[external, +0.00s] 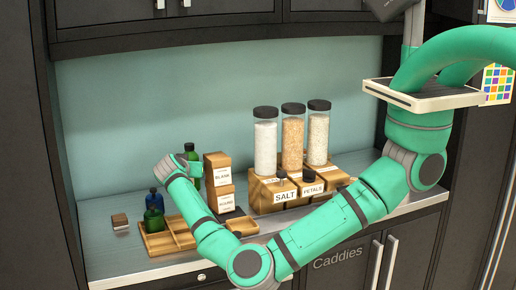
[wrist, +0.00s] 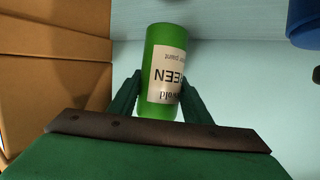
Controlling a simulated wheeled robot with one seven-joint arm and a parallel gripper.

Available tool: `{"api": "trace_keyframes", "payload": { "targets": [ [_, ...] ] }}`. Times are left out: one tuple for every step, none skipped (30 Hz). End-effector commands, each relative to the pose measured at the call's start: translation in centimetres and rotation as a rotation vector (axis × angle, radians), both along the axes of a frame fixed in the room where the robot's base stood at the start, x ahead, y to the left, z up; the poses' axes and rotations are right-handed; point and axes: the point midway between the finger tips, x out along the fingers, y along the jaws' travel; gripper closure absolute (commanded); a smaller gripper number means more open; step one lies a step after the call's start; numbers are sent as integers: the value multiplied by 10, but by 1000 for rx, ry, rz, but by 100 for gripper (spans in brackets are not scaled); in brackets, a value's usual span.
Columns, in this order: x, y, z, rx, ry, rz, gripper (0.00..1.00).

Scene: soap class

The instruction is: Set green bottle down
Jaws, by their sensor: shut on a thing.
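The green bottle (external: 195,181) is upright at the back of the counter, just left of the stacked wooden boxes. In the wrist view the green bottle (wrist: 153,55) shows its white label upside down, with a finger on each side. My gripper (external: 188,162) is shut on it; it also shows in the wrist view (wrist: 160,95). My wrist hides part of the bottle in the external view. I cannot tell whether its base touches the counter.
Stacked boxes (external: 217,172) stand close right of the bottle. Tall jars (external: 265,145) stand farther right. The counter's back left is clear.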

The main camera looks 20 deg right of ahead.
Motion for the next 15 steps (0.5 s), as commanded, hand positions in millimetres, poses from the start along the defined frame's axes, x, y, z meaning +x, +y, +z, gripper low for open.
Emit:
{"api": "trace_keyframes", "payload": {
  "targets": [
    [0,0,-8,-3,0,1,88],
    [0,0,-12,-3,0,1,88],
    [0,0,-17,-3,0,1,88],
    [0,0,-20,-4,-1,1,88],
    [0,0,-23,-4,-1,1,88],
    [0,0,-25,-3,-1,1,88],
    [0,0,-26,-2,-1,0,88],
    [0,0,-26,-1,-2,0,88],
    [0,0,-25,-1,-2,0,88],
    [0,0,-25,-1,-2,0,88],
    [0,0,-25,-1,-2,0,88],
    [0,0,-25,-1,-2,0,88],
    [0,0,-25,-1,-2,0,88],
    [0,0,-26,-1,-2,0,88],
    [0,0,-27,0,-1,0,88]
  ]
}}
